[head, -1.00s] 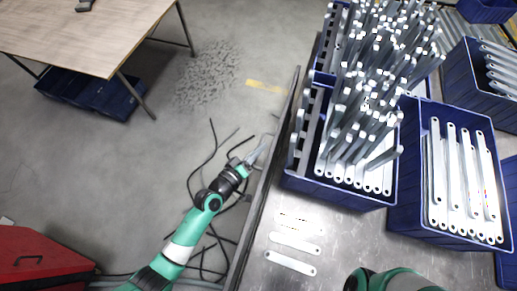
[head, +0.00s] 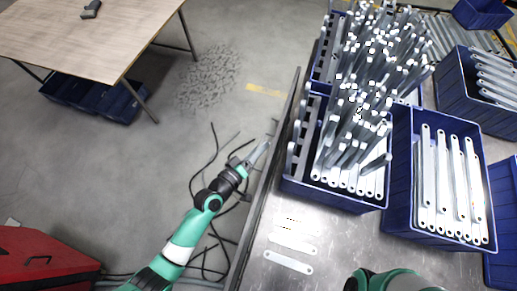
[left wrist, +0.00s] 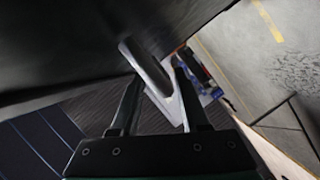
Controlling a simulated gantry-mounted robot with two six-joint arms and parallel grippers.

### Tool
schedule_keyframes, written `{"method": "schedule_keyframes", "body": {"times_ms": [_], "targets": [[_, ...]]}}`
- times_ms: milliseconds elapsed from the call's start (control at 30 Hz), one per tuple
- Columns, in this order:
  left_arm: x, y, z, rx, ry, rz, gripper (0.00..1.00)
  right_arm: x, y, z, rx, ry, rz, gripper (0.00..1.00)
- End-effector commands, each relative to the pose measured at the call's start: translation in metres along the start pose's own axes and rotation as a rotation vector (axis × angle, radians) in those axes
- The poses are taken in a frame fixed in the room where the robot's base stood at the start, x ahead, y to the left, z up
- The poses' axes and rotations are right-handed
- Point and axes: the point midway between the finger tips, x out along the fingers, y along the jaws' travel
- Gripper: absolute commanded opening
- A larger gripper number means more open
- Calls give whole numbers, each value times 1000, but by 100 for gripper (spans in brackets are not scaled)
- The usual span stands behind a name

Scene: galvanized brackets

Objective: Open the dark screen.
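I cannot make out a screen for certain in either view. In the left wrist view a large dark flat surface (left wrist: 60,45) fills the upper left; I cannot tell whether it is the screen. My left gripper (head: 265,146) is beside the left edge of the metal table in the head view. In the left wrist view its two dark fingers (left wrist: 158,72) are spread apart. A pale, angled piece with a dark oval face (left wrist: 148,70) shows between and beyond them; contact is unclear. My right gripper is out of view; only part of my right arm shows at the bottom.
The metal table (head: 330,235) carries loose flat brackets (head: 288,262) and blue bins of brackets (head: 335,197). A wooden table (head: 85,40) stands at upper left, a red cabinet (head: 40,262) at lower left. Dark cables (head: 205,165) lie on the floor near my left arm.

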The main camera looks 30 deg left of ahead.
Motion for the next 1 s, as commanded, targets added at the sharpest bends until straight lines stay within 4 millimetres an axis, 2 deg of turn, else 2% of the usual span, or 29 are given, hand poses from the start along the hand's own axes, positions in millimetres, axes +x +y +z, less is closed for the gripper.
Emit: {"method": "schedule_keyframes", "body": {"times_ms": [233, 333, 467, 733, 867, 1000], "targets": [[-1, -2, 2, 0, -4, -5, 45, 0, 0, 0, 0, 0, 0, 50], [-8, -2, 1, 0, -3, -5, 45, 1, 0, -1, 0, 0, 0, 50], [-31, -2, 1, 0, -4, -7, 45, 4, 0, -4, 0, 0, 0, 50], [-94, -3, 1, -1, -1, -6, 45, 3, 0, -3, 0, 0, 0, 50], [-111, -3, 1, 0, -1, -5, 45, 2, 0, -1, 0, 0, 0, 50], [-117, -1, 1, 0, -2, -3, 45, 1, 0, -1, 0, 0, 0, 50]]}}
